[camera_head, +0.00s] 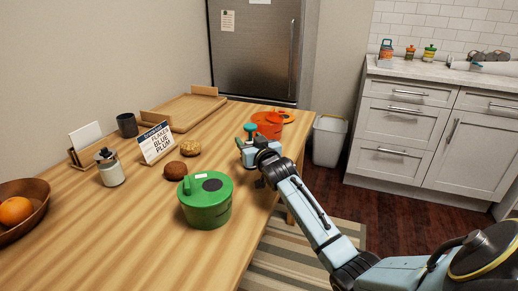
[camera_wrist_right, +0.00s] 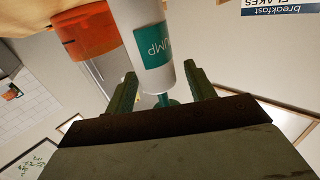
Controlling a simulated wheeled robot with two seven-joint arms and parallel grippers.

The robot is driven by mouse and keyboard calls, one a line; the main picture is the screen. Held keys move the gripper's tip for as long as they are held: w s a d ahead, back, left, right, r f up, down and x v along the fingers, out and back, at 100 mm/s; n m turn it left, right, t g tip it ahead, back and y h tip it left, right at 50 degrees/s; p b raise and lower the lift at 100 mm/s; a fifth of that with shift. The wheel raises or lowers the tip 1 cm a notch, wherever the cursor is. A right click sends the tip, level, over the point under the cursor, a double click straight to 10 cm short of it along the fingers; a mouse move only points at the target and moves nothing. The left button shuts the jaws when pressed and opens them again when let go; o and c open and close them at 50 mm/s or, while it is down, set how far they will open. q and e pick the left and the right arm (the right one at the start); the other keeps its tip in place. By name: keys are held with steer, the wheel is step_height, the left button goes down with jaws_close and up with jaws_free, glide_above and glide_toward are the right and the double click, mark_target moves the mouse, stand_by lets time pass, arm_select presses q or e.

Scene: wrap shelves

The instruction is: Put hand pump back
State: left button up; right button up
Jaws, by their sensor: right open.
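The hand pump (camera_head: 250,128) is at the table's right edge, with its teal top showing above my gripper. In the right wrist view the hand pump (camera_wrist_right: 153,48) is a white cylinder with a teal label reading "PUMP". A teal part shows close to the palm. My right gripper (camera_head: 246,148) is at the pump, and its two fingers (camera_wrist_right: 160,80) stand on either side of it, open. I cannot tell whether the fingers touch it. In the head view my gripper hides the pump's lower part. My left gripper is not in view.
A green lidded pot (camera_head: 206,205) stands in front, left of my right arm. An orange container (camera_head: 267,124) is just behind the pump. A sign (camera_head: 156,143), brown round items (camera_head: 176,170) and a jar (camera_head: 110,168) are left. A wooden tray (camera_head: 184,110) lies behind.

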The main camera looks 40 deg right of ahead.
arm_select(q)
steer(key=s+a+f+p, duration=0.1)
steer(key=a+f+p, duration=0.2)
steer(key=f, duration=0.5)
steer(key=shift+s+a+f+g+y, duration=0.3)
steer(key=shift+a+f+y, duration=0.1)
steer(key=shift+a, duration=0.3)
arm_select(e)
steer(key=v, duration=1.2)
steer(key=shift+r, duration=0.3)
